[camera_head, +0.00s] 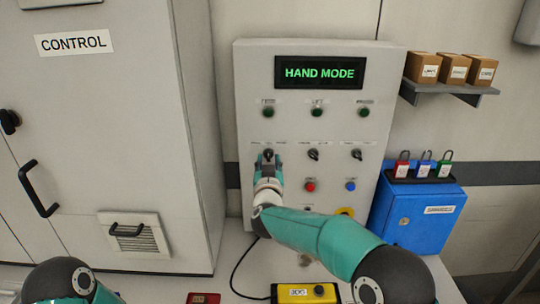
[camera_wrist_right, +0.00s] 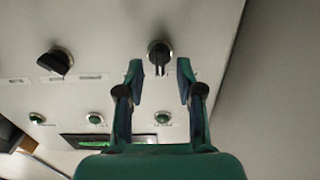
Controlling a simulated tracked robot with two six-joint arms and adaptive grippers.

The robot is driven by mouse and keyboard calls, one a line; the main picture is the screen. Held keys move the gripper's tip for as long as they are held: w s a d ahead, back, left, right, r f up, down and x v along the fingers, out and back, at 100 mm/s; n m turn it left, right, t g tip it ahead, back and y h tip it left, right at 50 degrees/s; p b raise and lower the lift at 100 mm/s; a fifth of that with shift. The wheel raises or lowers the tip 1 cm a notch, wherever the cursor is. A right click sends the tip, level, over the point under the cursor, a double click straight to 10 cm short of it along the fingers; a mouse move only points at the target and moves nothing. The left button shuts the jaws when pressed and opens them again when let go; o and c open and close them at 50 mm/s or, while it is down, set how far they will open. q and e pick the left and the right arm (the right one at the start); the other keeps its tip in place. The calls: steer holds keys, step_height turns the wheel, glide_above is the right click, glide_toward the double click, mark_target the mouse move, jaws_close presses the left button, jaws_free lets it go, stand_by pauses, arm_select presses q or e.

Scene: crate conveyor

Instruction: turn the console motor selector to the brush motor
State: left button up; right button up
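The grey console (camera_head: 320,110) stands upright in the middle, its display (camera_head: 319,73) reading HAND MODE. It has a row of three black selectors: a left one (camera_head: 268,154), a middle one (camera_head: 313,154) and a right one (camera_head: 356,154). Their labels are too small to read. My right gripper (camera_head: 268,161) is at the left selector. In the right wrist view, which is upside down, its open fingers (camera_wrist_right: 159,68) lie either side of that selector (camera_wrist_right: 159,55), with gaps visible. I cannot tell how deep they reach. My left gripper is out of view.
Green lamps (camera_head: 317,112) sit above the selectors; a red button (camera_head: 310,186) and a blue button (camera_head: 350,186) sit below. A blue box (camera_head: 425,215) with padlocks stands right. The control cabinet (camera_head: 100,120) stands left. A yellow pendant (camera_head: 300,293) lies in front.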

steer(key=shift+w, duration=0.85)
